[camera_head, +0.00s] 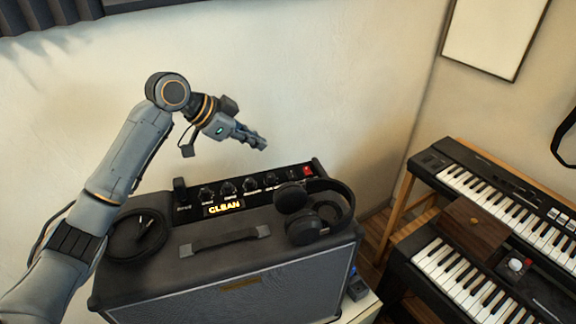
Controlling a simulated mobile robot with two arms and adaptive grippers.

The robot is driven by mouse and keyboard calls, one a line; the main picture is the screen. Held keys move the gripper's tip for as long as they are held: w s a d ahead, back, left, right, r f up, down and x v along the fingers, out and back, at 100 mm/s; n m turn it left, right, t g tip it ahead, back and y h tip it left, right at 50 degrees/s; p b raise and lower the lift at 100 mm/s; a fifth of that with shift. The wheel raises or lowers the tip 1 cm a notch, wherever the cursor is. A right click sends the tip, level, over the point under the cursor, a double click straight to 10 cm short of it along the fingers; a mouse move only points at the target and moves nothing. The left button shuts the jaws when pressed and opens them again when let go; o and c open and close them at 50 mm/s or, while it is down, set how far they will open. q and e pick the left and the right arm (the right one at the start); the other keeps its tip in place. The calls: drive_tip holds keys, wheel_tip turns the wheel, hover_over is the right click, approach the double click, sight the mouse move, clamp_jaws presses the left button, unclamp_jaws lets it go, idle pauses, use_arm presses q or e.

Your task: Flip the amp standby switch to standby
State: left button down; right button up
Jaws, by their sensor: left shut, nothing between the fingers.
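The amp (230,292) stands below the wall, with a black control panel along its top rear. The panel has a row of knobs, a lit "CLEAN" label, a large dark upright part (180,190) at its left end and a red switch (308,171) at its right end. I cannot tell from this view which one is the standby switch or how it is set. My left gripper (262,145) is shut and empty. It appears above and behind the panel, left of the red switch, apart from it. My right gripper is out of view.
Black headphones (300,229) lie on the amp's right top, close to the panel. A coiled cable (122,254) lies on the left top, and a carrying handle (225,241) is between. Keyboards (505,192) stand at right with a brown box (475,226). The wall is close behind.

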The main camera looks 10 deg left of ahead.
use_arm(q)
drive_tip(key=p, duration=0.4)
hover_over(293, 171)
drive_tip(key=s+a, duration=0.2)
drive_tip(key=f, duration=0.6)
drive_tip(key=shift+s+d+f, duration=0.1)
drive_tip(key=shift+d+f, duration=0.15)
drive_tip(key=shift+f, duration=0.05)
drive_tip(key=f, duration=0.2)
drive_tip(key=shift+a+f+p, duration=0.2)
drive_tip(key=shift+f+p, duration=0.1)
drive_tip(key=shift+a+f, duration=0.15)
drive_tip(key=shift+f, duration=0.55)
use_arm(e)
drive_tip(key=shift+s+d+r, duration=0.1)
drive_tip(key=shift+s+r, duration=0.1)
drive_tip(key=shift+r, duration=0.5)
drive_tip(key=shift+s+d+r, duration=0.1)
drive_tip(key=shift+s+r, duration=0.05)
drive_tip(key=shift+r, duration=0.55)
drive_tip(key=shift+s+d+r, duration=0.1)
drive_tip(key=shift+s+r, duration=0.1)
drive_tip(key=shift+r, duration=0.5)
use_arm(q)
drive_tip(key=shift+w, duration=0.2)
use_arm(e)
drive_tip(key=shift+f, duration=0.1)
